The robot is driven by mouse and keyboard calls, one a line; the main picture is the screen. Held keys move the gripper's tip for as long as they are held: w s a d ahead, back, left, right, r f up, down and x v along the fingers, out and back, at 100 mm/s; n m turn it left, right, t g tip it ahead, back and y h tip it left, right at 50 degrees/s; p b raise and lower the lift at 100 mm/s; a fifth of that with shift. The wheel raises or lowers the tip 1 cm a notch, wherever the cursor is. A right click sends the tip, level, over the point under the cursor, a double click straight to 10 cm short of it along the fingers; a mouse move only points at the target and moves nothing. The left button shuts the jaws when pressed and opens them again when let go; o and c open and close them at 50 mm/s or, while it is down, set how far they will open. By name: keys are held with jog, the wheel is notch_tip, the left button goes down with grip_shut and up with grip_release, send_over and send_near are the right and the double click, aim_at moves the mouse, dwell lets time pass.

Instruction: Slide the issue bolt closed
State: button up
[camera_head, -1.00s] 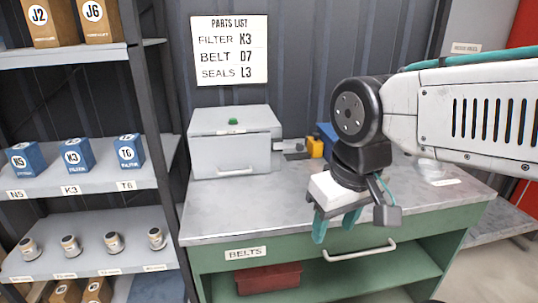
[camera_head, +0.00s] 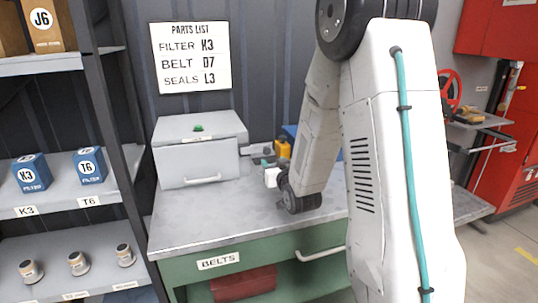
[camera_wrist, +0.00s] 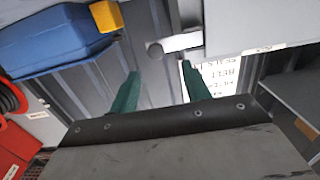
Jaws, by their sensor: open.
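The grey metal box (camera_head: 190,165) stands on the bench with its lid down. What looks like the issue bolt, a short pale bar with a rounded end (camera_wrist: 180,43), sticks out from the box's side in the wrist view. My gripper (camera_wrist: 160,68) is open and empty, with its two teal fingers pointing towards the bolt. The rounded end shows beyond the gap between the fingertips, and I see no contact. In the head view my gripper (camera_head: 264,162) is small and partly hidden beside the box's right side.
A blue case (camera_wrist: 60,40) with a yellow-orange part (camera_wrist: 105,16) lies close to the bolt, on the side away from the box. A parts list (camera_head: 191,57) hangs on the wall behind. The front of the bench top (camera_head: 200,220) is clear.

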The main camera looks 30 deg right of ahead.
aim_at(268, 151)
jog(key=shift+t, duration=0.3)
jog(key=x, duration=0.8)
jog(key=shift+s+d+f, duration=0.1)
jog(key=shift+d, duration=0.3)
